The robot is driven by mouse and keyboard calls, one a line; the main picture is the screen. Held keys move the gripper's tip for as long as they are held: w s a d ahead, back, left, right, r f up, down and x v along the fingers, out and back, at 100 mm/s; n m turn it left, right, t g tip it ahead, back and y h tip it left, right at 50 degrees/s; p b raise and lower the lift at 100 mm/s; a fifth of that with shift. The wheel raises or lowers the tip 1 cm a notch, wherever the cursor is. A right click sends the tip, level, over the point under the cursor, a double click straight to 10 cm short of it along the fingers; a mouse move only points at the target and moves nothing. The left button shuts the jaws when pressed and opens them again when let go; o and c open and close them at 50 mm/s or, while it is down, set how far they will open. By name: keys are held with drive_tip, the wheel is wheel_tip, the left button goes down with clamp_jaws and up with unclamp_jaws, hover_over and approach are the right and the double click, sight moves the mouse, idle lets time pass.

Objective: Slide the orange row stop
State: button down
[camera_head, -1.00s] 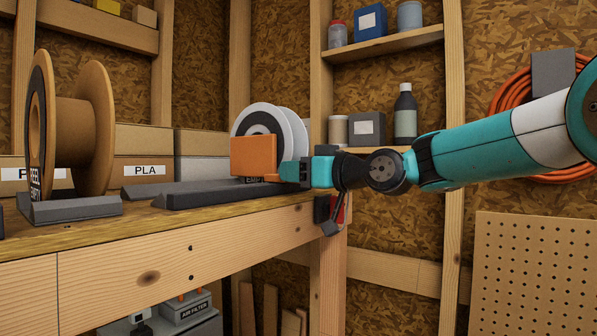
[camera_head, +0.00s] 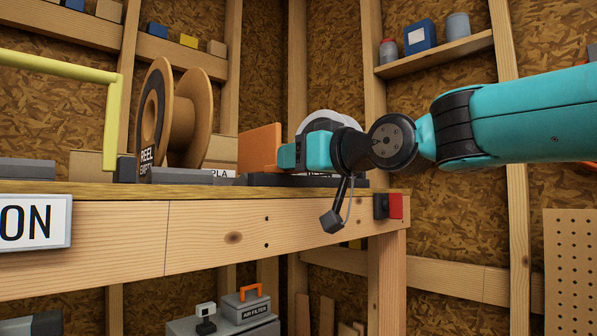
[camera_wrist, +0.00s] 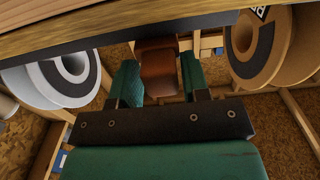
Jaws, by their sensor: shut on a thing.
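The orange row stop (camera_head: 260,148) stands upright at the left end of a dark rail (camera_head: 300,180) on the bench, in the head view. My gripper (camera_head: 288,157) reaches in from the right with its teal fingers at the stop's lower right side. In the wrist view, my gripper (camera_wrist: 158,82) is shut on the brownish-orange grip of the stop (camera_wrist: 156,62), one green finger on each side. A white reel (camera_head: 330,123) is partly hidden behind my wrist. A brown reel marked "REEL EMPTY" (camera_head: 170,118) stands to the left of the stop.
The wooden bench (camera_head: 235,235) carries a red switch (camera_head: 396,206) on its front corner. A yellow bar frame (camera_head: 112,120) is at the left. A shelf (camera_head: 435,53) with jars hangs at the back right. An air filter case (camera_head: 248,305) is below the bench.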

drive_tip(key=shift+d, duration=0.1)
drive_tip(key=c, duration=0.8)
unclamp_jaws()
drive_tip(key=shift+c, duration=0.2)
drive_tip(key=b+v, duration=1.2)
drive_tip(key=v, duration=0.5)
drive_tip(key=shift+b, duration=0.4)
drive_tip(key=shift+s+d, duration=0.1)
drive_tip(key=shift+s, duration=0.1)
drive_tip(key=shift+f, duration=0.1)
